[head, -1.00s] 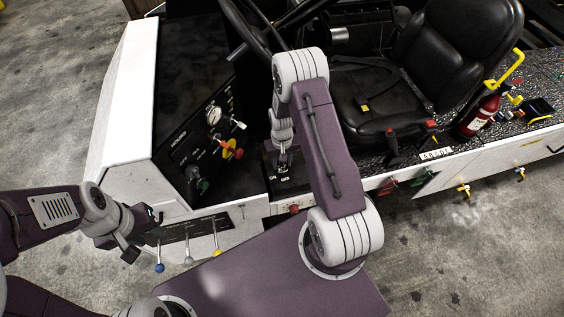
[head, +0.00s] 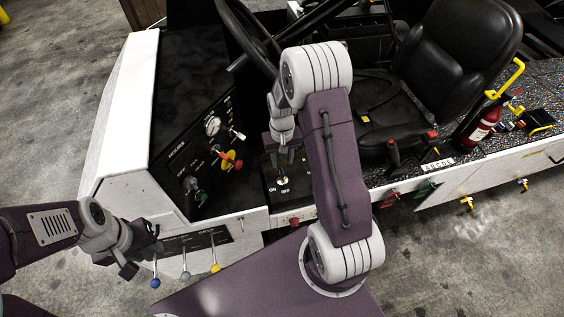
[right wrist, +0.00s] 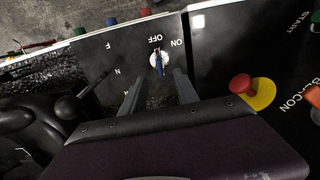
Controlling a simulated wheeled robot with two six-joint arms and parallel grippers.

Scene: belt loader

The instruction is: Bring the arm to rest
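My right gripper (head: 284,158) is above the black ON/OFF panel, fingers pointing down. In the right wrist view its two grey fingers (right wrist: 158,90) are spread with nothing between them. The switch knob (right wrist: 158,62), blue on a silver round base, lies just beyond the fingertips; it also shows in the head view (head: 283,181). The gripper appears clear of the knob. My left gripper (head: 143,250) is at the lower left, beside the lever panel, with its fingers apart and empty.
A red mushroom button (right wrist: 241,84) on a yellow disc is close to the right gripper. The steering wheel (head: 244,40) and black seat (head: 461,58) stand nearby. Blue, grey and yellow levers (head: 184,274) stick out near the left gripper. A fire extinguisher (head: 482,128) stands at the right.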

